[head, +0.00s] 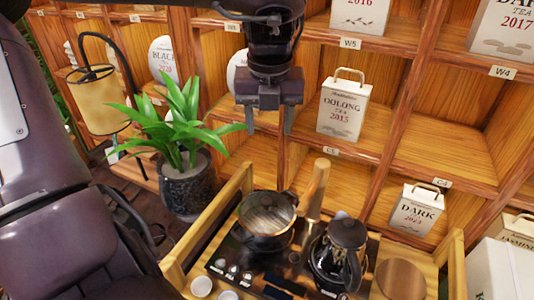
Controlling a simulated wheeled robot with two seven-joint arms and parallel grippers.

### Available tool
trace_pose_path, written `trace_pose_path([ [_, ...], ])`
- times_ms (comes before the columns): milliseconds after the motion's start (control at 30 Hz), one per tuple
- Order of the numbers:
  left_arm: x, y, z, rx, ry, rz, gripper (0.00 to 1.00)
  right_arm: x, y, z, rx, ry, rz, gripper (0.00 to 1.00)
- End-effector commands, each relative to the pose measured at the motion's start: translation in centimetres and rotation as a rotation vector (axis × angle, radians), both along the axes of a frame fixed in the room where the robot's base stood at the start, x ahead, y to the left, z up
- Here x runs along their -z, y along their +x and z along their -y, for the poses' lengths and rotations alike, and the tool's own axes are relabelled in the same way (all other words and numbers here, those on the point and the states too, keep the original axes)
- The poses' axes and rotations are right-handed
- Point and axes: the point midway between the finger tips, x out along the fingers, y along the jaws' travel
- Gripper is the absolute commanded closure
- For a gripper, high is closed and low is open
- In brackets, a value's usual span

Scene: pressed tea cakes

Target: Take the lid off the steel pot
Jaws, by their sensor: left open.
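The steel pot (267,243) stands on a dark panel on the wooden tea cart, with a long wooden handle (317,183) rising toward the upper right. Its round lid (267,212) is on top and reflects brown tones; a small knob cannot be made out clearly. My left gripper (269,125) points down with its two fingers apart and nothing between them. In the picture it is above the pot, apart from the lid. My right gripper is not in view.
A dark kettle (340,252) stands just right of the pot. Small white cups (201,286) are at the cart's front left. A potted plant (188,185) and a lamp (98,100) are on the left. Wooden shelves with tea packages (344,107) are behind.

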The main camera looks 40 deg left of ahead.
Motion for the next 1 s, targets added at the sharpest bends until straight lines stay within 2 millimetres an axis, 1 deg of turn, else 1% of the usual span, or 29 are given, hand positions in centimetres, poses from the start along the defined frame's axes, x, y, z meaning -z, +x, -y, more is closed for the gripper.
trace_pose_path([
  [33, 3.9, 0.0, 0.0, 0.000, 0.000, -0.001, 0.48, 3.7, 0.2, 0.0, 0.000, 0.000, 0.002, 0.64],
  [100, 6.8, 0.0, 0.0, 0.000, -0.001, -0.001, 0.48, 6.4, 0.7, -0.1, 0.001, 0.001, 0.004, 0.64],
  [200, 10.5, 0.0, 0.0, 0.000, 0.000, 0.000, 0.48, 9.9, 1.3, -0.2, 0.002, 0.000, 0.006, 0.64],
  [300, 13.5, 0.0, 0.0, 0.000, 0.000, 0.000, 0.48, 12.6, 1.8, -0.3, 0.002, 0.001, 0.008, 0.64],
  [400, 15.6, 0.0, 0.0, 0.000, 0.000, 0.000, 0.48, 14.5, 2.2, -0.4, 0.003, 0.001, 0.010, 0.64],
  [500, 16.8, 0.0, 0.0, 0.000, 0.000, 0.000, 0.48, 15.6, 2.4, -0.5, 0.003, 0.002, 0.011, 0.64],
  [600, 17.4, 0.0, 0.0, 0.000, 0.000, 0.000, 0.48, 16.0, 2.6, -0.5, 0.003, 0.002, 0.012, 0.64],
  [867, 19.8, 0.3, -0.4, 0.000, -0.001, -0.003, 0.48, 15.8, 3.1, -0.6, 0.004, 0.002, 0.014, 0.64],
  [1000, 21.3, 0.7, -1.1, -0.001, -0.002, -0.004, 0.48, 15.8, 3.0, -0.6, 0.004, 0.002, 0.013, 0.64],
])
